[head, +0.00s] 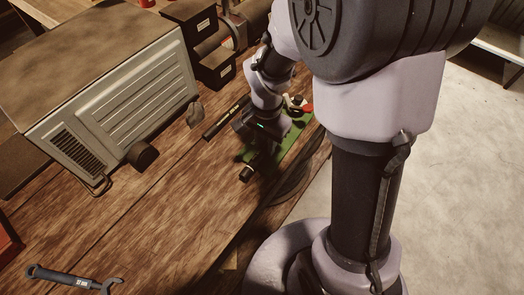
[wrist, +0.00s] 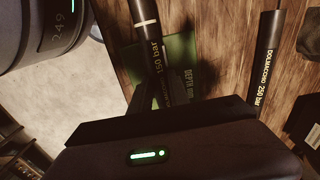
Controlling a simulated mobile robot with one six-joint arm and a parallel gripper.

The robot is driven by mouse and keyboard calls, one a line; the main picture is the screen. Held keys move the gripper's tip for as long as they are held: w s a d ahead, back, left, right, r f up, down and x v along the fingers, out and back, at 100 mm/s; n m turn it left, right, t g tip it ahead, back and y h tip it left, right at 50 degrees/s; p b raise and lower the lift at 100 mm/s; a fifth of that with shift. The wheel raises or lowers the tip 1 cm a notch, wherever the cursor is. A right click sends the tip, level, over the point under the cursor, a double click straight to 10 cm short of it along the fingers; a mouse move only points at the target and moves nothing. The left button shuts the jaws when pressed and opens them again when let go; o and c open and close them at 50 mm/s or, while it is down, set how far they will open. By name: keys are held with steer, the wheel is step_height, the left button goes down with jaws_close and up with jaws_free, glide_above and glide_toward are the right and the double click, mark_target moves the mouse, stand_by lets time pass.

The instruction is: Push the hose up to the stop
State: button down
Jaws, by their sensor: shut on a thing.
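In the head view my gripper (head: 259,150) is low over a green mat (head: 292,145). The mat also shows behind the hose in the wrist view (wrist: 184,48), with partly hidden lettering. A short dark cylindrical piece (head: 247,172) shows just below the gripper; I cannot tell whether it is the held hose's end. I cannot make out the stop, nor whether the hose touches it.
A second black hose (wrist: 267,55), marked 250 bar, lies on the wooden bench (head: 150,215), left of the mat in the head view (head: 227,118). A large grey machine (head: 110,80) and black drawers (head: 205,45) stand behind. A wrench (head: 75,279) lies front left; the bench between is clear.

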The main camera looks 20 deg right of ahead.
steer(key=shift+w+d, duration=0.35)
steer(key=shift+d, duration=0.1)
stand_by(0.5)
steer(key=shift+w+d, duration=0.25)
steer(key=shift+d, duration=0.05)
steer(key=shift+w+d+p, duration=0.4)
steer(key=shift+w+d, duration=0.5)
steer(key=shift+d, duration=0.25)
stand_by(0.4)
steer(key=shift+c, duration=1.8)
jaws_free()
step_height(320, 180, up, 9)
steer(key=p, duration=0.7)
steer(key=shift+r, duration=0.1)
